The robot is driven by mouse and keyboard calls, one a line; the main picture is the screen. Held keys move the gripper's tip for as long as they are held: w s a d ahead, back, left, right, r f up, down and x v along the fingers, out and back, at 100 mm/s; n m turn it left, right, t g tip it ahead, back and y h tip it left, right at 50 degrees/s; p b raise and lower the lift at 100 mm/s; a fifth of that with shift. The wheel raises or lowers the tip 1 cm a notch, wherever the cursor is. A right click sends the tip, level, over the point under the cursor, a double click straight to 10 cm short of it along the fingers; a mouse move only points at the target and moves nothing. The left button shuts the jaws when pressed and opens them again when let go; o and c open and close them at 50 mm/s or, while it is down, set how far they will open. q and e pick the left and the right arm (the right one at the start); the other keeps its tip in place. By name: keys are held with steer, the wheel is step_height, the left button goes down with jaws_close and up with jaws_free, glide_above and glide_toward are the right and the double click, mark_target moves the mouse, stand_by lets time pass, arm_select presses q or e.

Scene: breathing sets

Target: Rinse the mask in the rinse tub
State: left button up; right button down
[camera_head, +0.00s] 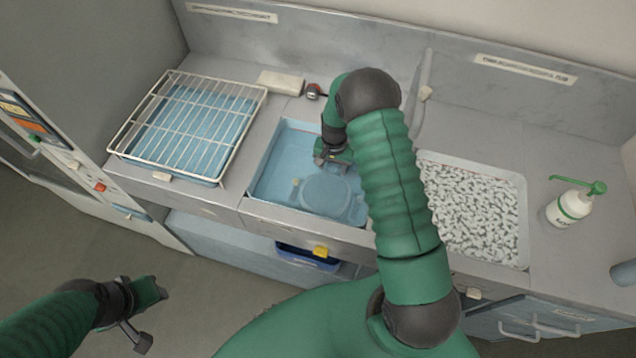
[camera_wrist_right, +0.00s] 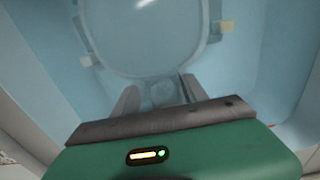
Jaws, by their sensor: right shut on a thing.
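The mask (camera_head: 326,194) is a pale translucent blue, rounded piece inside the blue rinse tub (camera_head: 262,181), in the middle of the counter. It also shows in the right wrist view (camera_wrist_right: 145,40), with small pale yellow tabs at its sides. Whether the mask touches the tub floor is hard to tell.
A white wire rack (camera_head: 188,122) stands over a blue basin on the left. A tray of grey-white foam or pellets (camera_head: 478,213) lies right of the tub, partly behind my right arm. A pump bottle (camera_head: 570,206) stands at far right. A faucet (camera_head: 424,95) rises behind.

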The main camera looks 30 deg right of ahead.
steer(key=shift+w, duration=0.1)
steer(key=shift+w+a+b, duration=0.3)
steer(key=shift+w+a, duration=0.85)
steer(key=shift+w, duration=0.05)
steer(key=shift+a+r, duration=0.1)
step_height(320, 180, up, 17)
steer(key=p, duration=1.2)
stand_by(0.6)
